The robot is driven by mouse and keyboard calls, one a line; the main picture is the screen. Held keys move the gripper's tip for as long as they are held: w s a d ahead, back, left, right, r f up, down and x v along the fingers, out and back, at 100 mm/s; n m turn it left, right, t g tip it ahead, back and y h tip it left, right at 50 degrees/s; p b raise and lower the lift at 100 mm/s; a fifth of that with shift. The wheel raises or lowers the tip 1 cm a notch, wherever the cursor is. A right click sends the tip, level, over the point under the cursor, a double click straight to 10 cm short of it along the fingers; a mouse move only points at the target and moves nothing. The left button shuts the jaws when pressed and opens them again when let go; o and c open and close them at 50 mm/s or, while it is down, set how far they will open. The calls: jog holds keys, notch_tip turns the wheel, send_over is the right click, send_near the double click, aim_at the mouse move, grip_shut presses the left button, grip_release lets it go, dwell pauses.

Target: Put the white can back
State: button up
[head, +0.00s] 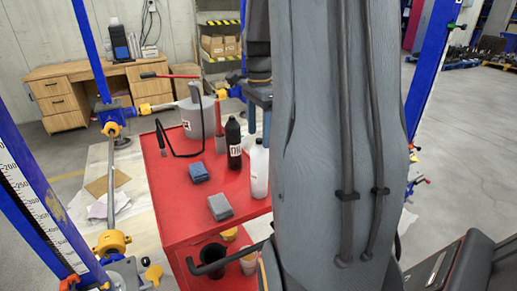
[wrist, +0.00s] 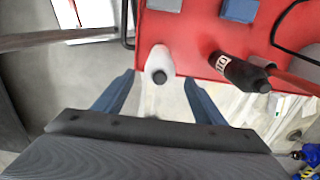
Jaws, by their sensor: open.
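The white can (head: 259,172), bottle-shaped with a dark cap, stands upright on the red cart top (head: 181,221), near its right edge beside my arm. It also shows in the wrist view (wrist: 159,64), centred just beyond my fingertips. My gripper (head: 259,127) is above the can in the head view, with its blue-grey fingers spread. In the wrist view my gripper (wrist: 160,84) is open and empty, one finger to each side of the can's line. I see no contact with the can. My arm hides part of the cart's right side.
A black labelled bottle (head: 233,143) stands close beside the can. Two blue-grey blocks (head: 198,172) (head: 220,207) and a large grey can with a hose (head: 197,118) share the cart top. Yellow-topped containers (head: 248,262) sit lower down. Blue posts (head: 92,50) flank the cart.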

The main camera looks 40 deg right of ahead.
notch_tip(320, 180, up, 4)
jog(key=shift+f, duration=0.15)
jog(key=s+a+f+n, duration=0.3)
jog(key=a+f+n, duration=0.1)
jog(key=a+n, duration=0.3)
jog(key=s+a+f+n, duration=0.3)
jog(key=a+f+n, duration=0.2)
jog(key=a, duration=0.7)
jog(key=s+a+f+n, duration=0.3)
jog(key=a+f+n, duration=0.1)
jog(key=a+n, duration=0.4)
jog(key=shift+s+a+f+n+t, duration=0.15)
jog(key=shift+a+n+t, duration=0.25)
jog(key=shift+a, duration=0.3)
jog(key=shift+c, duration=0.3)
